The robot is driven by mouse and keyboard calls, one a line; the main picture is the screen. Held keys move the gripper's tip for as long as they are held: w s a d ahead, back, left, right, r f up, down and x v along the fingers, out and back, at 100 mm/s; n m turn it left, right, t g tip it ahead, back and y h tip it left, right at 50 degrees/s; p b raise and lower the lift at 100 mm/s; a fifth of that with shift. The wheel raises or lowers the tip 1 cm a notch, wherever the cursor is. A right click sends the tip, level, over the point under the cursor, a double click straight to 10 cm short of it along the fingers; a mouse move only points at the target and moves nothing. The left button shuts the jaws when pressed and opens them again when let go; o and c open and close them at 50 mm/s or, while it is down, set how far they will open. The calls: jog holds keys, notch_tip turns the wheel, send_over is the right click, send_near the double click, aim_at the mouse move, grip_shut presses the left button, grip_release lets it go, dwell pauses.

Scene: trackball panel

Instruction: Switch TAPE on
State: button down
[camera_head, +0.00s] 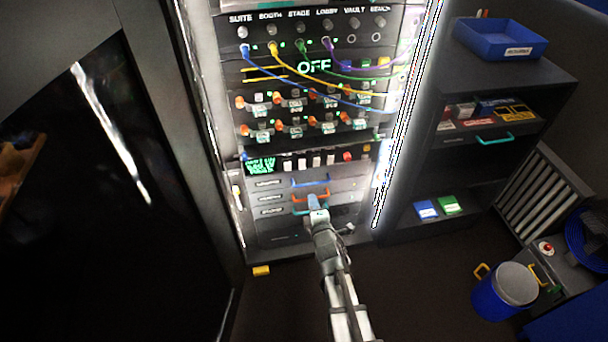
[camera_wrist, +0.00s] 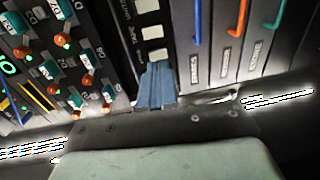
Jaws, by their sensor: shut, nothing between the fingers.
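A row of white switches (camera_head: 302,162) sits on a dark panel low in the rack, right of a green text display (camera_head: 260,166). In the wrist view, several of these white switches (camera_wrist: 152,32) run in a line above my fingers, with small rotated lettering beside them. One label seems to read TAPE, but I cannot tell surely which switch it belongs to. My gripper (camera_head: 316,205) is shut and empty, in front of the lower rack. Its blue-grey fingers (camera_wrist: 156,88) are at the near end of the switch line and hide part of the panel. I cannot tell whether they touch it.
Drawers with blue (camera_head: 310,181), orange (camera_head: 311,196) and teal handles lie below the switches. Orange-and-teal knobs (camera_wrist: 88,60) and patch cables (camera_head: 350,100) fill the panels above. A dark shelf unit (camera_head: 490,150) stands right.

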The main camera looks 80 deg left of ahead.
aim_at(302, 168)
dwell(0.4)
jog(key=a, duration=0.4)
jog(key=a+f, duration=0.1)
jog(key=a, duration=0.9)
jog(key=shift+f, duration=0.35)
jog(key=shift+a+f, duration=0.1)
jog(key=shift+a, duration=0.05)
jog(key=d+f, duration=0.1)
jog(key=d, duration=1.3)
jog(key=shift+f, duration=0.4)
jog(key=shift+m, duration=0.3)
